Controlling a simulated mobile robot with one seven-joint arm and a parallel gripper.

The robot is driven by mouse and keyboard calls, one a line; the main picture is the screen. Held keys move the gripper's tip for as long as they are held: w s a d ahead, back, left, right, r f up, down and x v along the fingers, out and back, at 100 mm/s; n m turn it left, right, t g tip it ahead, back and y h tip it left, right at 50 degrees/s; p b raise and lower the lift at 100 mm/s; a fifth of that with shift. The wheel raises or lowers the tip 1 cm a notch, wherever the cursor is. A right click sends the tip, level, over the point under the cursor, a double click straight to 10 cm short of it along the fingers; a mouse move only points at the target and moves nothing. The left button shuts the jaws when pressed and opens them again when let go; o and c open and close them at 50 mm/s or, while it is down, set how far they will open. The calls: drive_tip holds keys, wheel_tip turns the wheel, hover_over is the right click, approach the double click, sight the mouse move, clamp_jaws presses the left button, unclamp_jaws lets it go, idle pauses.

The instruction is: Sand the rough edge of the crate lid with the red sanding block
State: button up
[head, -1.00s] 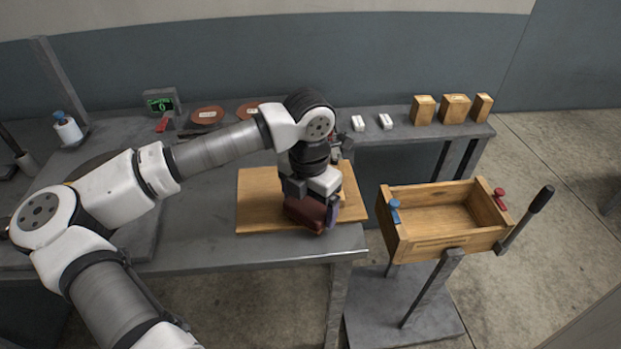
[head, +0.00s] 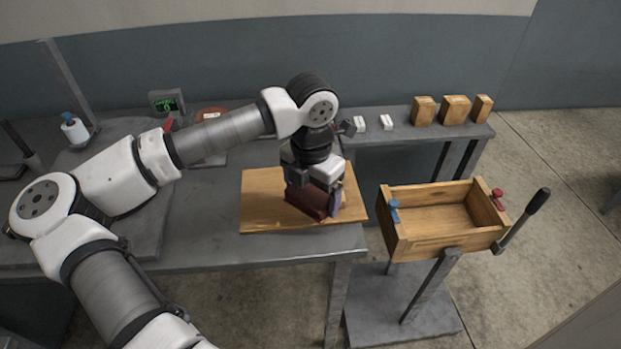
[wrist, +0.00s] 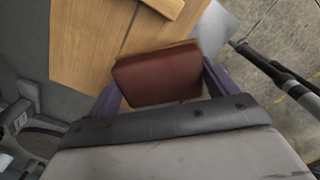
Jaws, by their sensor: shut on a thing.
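The crate lid (head: 262,205) is a flat light-wood panel lying on the grey bench near its front right corner. It also shows in the wrist view (wrist: 85,40), with a raised wooden strip across it. My gripper (head: 318,198) is shut on the dark red sanding block (head: 303,201), with a purple finger on either side of it. In the wrist view the block (wrist: 158,77) sits between the fingers and overlaps the lid's edge. The block is at the lid's front right part. I cannot tell whether it touches the lid. My gripper hides part of the lid.
An open wooden crate (head: 425,247) with blue and red clamps and a black-handled crank stands on a stand to the right. Wooden blocks (head: 455,110) and small white pieces (head: 386,122) sit at the back. A display (head: 166,102) and white bottle (head: 73,130) stand at left.

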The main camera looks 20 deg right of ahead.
sight(311, 191)
drive_tip(key=shift+r+p, duration=0.55)
drive_tip(key=shift+r, duration=1.1)
